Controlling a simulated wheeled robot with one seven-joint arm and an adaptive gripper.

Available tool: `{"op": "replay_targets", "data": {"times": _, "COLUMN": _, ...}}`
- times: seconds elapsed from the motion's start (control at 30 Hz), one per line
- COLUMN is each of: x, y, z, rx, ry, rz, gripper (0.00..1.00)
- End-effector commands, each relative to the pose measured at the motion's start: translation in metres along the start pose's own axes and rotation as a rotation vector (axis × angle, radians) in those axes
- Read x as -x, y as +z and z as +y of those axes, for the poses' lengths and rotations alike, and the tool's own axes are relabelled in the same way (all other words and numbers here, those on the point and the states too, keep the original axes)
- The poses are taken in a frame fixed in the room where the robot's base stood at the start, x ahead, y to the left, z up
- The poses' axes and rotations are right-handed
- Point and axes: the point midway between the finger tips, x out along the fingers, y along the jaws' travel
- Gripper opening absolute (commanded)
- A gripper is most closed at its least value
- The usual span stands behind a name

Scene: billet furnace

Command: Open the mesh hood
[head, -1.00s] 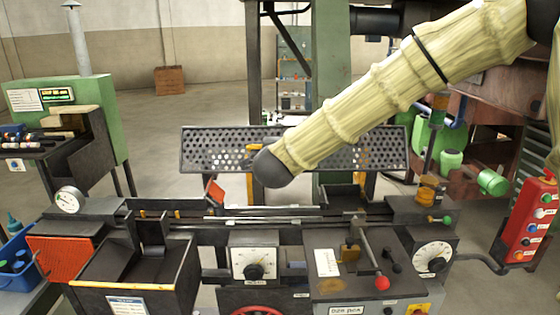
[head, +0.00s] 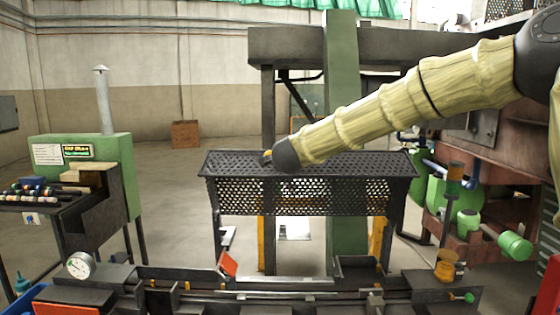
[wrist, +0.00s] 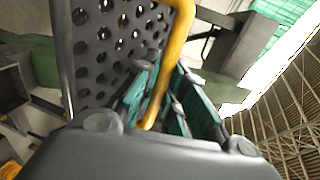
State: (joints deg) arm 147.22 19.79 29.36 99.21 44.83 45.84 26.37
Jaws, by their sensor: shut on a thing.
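The mesh hood (head: 330,197) is a dark perforated cover. It stands raised above and behind the machine bed on side arms, with its upper and front faces showing. In the wrist view its holed panel (wrist: 95,45) fills the upper left. A yellow bar handle (wrist: 181,38) runs down between the teal fingers of my gripper (wrist: 163,92), which is shut on it. In the head view only a bit of yellow (head: 267,155) shows at the hood's upper left, beside my dark wrist end. My fingers are hidden there.
The machine bed (head: 300,285) runs across the bottom. A green column (head: 342,80) and dark beam stand behind the hood. A green cabinet (head: 120,170) with a flue is at left, and a green bottle-like cylinder (head: 515,246) at right. The floor at back left is mostly clear.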

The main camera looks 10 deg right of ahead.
Motion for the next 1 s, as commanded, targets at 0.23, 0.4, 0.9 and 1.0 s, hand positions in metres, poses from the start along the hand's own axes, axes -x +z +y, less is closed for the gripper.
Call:
{"op": "replay_targets", "data": {"times": 0.23, "x": -0.0019, "y": -0.0049, "z": -0.0016, "rx": 0.001, "ry": 0.001, "rz": 0.004, "gripper": 0.0}}
{"op": "replay_targets", "data": {"times": 0.4, "x": -0.0019, "y": -0.005, "z": -0.0014, "rx": 0.001, "ry": 0.001, "rz": 0.004, "gripper": 0.0}}
{"op": "replay_targets", "data": {"times": 0.9, "x": -0.0021, "y": -0.0027, "z": -0.0004, "rx": 0.0, "ry": 0.002, "rz": 0.002, "gripper": 0.34}}
{"op": "replay_targets", "data": {"times": 1.0, "x": -0.0005, "y": -0.0023, "z": -0.0005, "rx": 0.0, "ry": 0.002, "rz": 0.002, "gripper": 0.34}}
